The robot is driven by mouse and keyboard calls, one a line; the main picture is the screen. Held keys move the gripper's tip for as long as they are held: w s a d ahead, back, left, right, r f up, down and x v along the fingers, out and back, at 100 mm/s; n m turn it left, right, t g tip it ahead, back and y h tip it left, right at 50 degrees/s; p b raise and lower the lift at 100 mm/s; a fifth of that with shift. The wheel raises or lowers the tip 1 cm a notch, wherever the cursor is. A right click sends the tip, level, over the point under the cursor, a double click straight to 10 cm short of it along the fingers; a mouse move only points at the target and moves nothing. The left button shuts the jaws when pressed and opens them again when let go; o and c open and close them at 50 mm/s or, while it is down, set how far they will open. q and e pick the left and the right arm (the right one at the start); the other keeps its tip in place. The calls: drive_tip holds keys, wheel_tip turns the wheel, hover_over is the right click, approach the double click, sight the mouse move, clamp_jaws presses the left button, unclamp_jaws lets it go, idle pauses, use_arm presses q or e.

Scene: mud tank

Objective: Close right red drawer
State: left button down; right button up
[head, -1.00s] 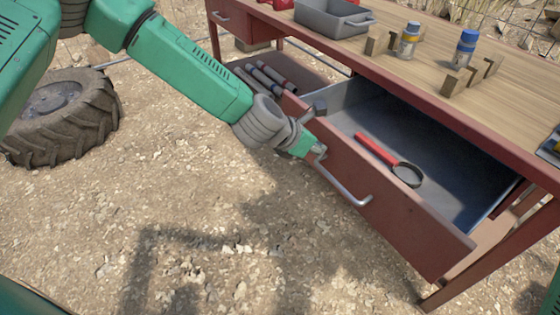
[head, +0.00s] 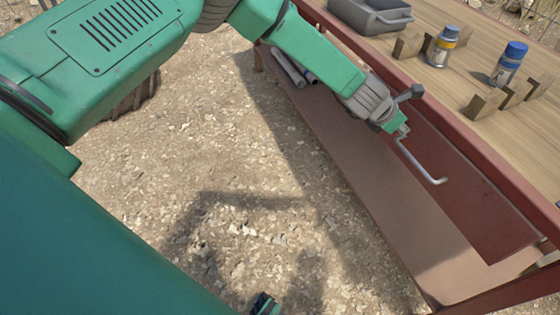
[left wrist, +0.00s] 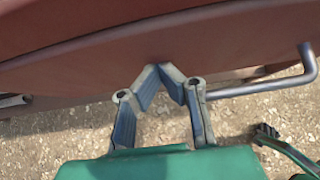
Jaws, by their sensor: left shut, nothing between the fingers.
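The right red drawer (head: 476,198) is pushed in under the tabletop in the head view; its front looks about flush with the table's frame and its inside is hidden. Its metal handle (head: 432,178) sticks out from the front. My left gripper (head: 405,131) is at the drawer front, by the left end of the handle. In the left wrist view, its fingers (left wrist: 160,75) are shut with nothing between them, and the tips are against or very close to the red front. The handle (left wrist: 265,88) lies to their right there. My right gripper cannot be made out.
The wooden tabletop (head: 470,75) holds a grey bin (head: 370,15), a bottle with a yellow band (head: 442,48), a blue-capped bottle (head: 509,64) and wooden blocks. A lower shelf (head: 350,165) with tubes runs below.

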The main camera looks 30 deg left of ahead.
use_arm(q)
drive_tip(key=shift+w+d+r, duration=0.15)
drive_tip(key=shift+w+d, duration=0.05)
drive_tip(key=shift+w, duration=0.3)
drive_tip(key=shift+w, duration=0.1)
